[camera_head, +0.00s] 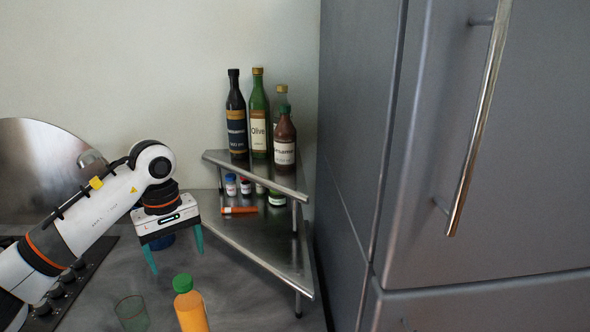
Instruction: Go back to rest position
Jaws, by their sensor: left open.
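My left arm comes in from the left over the counter. My left gripper (177,262) points down with its two teal fingers spread apart. Nothing shows between the fingers. Below it, apart from the fingertips, stand an orange bottle with a green cap (190,306) and a greenish glass (132,313), both near the bottom edge. My right gripper is not in view.
A metal corner shelf (262,245) holds several bottles (258,120) on top and small jars (245,185) below. A tall grey fridge (480,170) closes off the right side. A black stove (75,285) lies at the lower left. A round metal lid-like disc (40,165) leans behind.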

